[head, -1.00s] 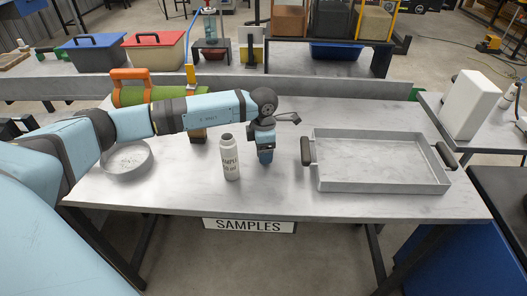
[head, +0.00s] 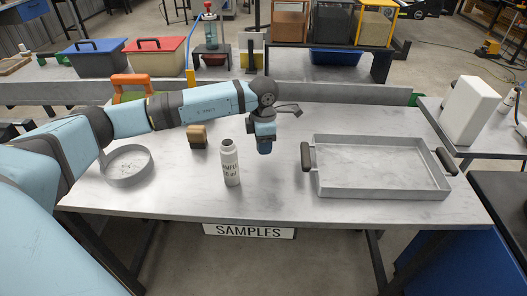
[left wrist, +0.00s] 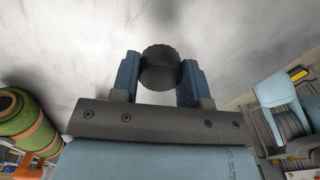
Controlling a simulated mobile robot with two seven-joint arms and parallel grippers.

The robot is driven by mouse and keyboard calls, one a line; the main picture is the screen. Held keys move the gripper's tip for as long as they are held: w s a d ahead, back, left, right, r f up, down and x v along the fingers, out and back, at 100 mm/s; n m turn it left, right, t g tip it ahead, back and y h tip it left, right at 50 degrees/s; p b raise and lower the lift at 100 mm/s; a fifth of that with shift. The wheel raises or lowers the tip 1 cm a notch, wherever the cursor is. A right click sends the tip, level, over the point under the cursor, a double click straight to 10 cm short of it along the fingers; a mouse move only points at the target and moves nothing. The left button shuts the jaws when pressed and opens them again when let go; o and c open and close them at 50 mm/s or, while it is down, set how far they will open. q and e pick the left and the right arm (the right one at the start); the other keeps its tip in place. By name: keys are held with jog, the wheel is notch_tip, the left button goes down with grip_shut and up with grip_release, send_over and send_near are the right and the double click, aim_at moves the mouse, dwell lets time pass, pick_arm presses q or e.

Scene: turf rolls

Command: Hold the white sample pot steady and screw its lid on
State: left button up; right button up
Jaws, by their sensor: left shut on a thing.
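The white sample pot (head: 231,166) stands upright on the grey bench, with its dark open mouth showing and its lettering facing me. My left gripper (head: 264,146) hangs above the bench, right of the pot and apart from it. In the left wrist view, the blue fingers of my left gripper (left wrist: 160,78) are shut on a dark, round, ridged lid (left wrist: 160,68). My right gripper is not in view.
A metal tray (head: 318,190) with dark handles lies to the right. A round metal dish (head: 128,181) and a wooden brush (head: 197,136) are left of the pot. A green and orange roll (left wrist: 25,125) lies behind my left arm. The bench in front of the pot is clear.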

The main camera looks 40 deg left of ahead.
pick_arm(q)
notch_tip(320, 180, up, 16)
jog(key=shift+f, duration=0.25)
